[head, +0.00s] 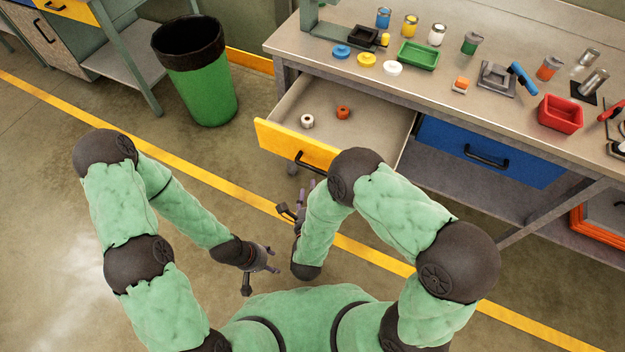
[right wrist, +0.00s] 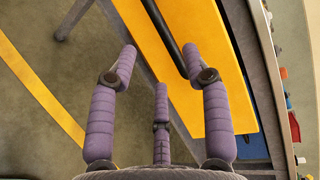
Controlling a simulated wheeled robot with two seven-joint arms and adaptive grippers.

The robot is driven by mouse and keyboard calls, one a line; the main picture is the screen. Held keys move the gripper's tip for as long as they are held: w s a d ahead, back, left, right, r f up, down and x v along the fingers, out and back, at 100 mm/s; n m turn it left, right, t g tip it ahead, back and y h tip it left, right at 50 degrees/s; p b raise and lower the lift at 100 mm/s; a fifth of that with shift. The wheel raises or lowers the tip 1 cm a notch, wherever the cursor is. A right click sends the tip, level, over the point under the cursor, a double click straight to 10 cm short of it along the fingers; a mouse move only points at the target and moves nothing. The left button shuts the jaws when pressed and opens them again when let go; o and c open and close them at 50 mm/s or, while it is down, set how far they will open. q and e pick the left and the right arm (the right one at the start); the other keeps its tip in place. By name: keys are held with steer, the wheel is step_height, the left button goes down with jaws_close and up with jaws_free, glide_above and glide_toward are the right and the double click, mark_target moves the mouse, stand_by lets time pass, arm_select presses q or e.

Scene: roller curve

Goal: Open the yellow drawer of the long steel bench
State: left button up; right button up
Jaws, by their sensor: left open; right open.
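The yellow drawer (head: 290,143) of the long steel bench (head: 440,85) is pulled out, its inside open to view. My right gripper (head: 297,203) is open, just in front of the drawer front. In the right wrist view the yellow front (right wrist: 205,85) and the black handle (right wrist: 165,35) show beyond the spread fingers; I cannot tell whether they touch. My left gripper (head: 263,271) is open and empty, low over the floor.
A blue drawer (head: 485,155) beside it is shut. A green bin (head: 200,85) stands left of the bench. Cups, lids, a green tray (head: 418,54) and a red bin (head: 560,112) stand on the bench top.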

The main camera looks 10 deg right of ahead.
steer(key=shift+v, duration=1.15)
step_height(320, 180, down, 11)
steer(key=s+d+n+g+y, duration=0.15)
steer(key=n+g+y, duration=0.25)
steer(key=n+g, duration=0.5)
steer(key=s+d+f+n+g+y, duration=0.1)
steer(key=s+n+g, duration=0.2)
steer(key=s+n, duration=0.1)
steer(key=s+d+f+n+g+y, duration=0.1)
steer(key=s+f+n+g+y, duration=0.1)
steer(key=s+n, duration=0.3)
steer(key=s+g, duration=0.1)
steer(key=s, duration=0.1)
steer(key=shift+s+d+n, duration=0.3)
steer(key=shift+s+d, duration=0.05)
